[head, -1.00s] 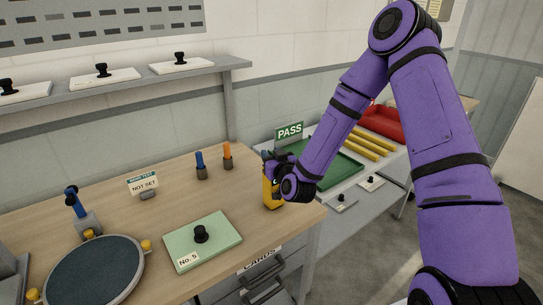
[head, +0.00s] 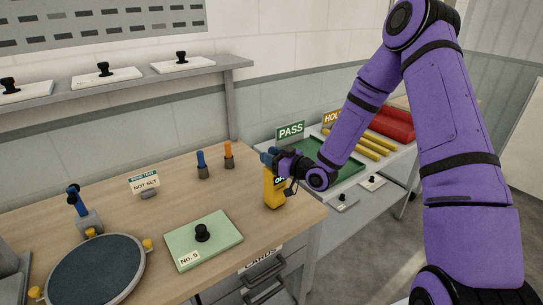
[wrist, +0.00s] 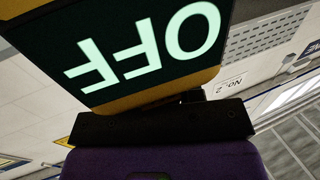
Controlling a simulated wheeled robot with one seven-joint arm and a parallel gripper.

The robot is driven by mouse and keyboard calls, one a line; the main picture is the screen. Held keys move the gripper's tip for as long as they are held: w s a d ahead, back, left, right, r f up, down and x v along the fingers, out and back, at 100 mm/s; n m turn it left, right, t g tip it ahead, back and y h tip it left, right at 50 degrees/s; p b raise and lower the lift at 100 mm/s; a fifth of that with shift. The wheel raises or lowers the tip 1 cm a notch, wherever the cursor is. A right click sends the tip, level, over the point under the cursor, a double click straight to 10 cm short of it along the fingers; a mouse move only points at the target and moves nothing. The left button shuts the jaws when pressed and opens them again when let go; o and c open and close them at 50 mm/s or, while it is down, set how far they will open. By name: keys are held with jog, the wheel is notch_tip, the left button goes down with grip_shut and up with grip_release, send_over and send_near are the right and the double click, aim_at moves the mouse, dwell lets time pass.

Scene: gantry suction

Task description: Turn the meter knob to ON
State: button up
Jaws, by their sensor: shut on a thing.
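The meter (head: 273,191) is a yellow upright block with a dark display, standing near the right end of the wooden bench. In the wrist view its display (wrist: 145,45) fills the upper part and reads OFF, upside down. My gripper (head: 272,159) is at the top of the meter, shut on what appears to be its blue-grey knob. The gripper covers part of the knob and display in the head view. The fingertips are not clear in the wrist view, so the knob's exact angle cannot be told.
A green No. 5 plate (head: 221,229) with a black handle lies left of the meter. Blue (head: 202,165) and orange (head: 228,155) pegs stand behind. A round dark pad (head: 95,273) is at front left. A green PASS tray (head: 335,160) and yellow bars are right.

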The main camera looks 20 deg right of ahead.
jog(key=n+g+y, duration=0.4)
jog(key=g, duration=0.1)
jog(key=n+g+y, duration=0.2)
jog(key=g, duration=0.1)
jog(key=shift+s+a, duration=0.25)
jog(key=shift+s, duration=0.05)
jog(key=n+g, duration=0.1)
jog(key=g, duration=0.1)
jog(key=n+g, duration=0.2)
jog(key=g, duration=0.1)
jog(key=s+n+g+y, duration=0.1)
jog(key=n+g, duration=0.1)
jog(key=shift+a+g, duration=0.1)
jog(key=shift+g, duration=0.2)
jog(key=shift+n+g, duration=0.3)
jog(key=shift+n, duration=0.1)
jog(key=o, duration=0.9)
jog(key=shift+o, duration=0.2)
jog(key=w+d, duration=0.1)
jog(key=d, duration=0.9)
jog(key=shift+d, duration=0.4)
jog(key=shift+w, duration=0.1)
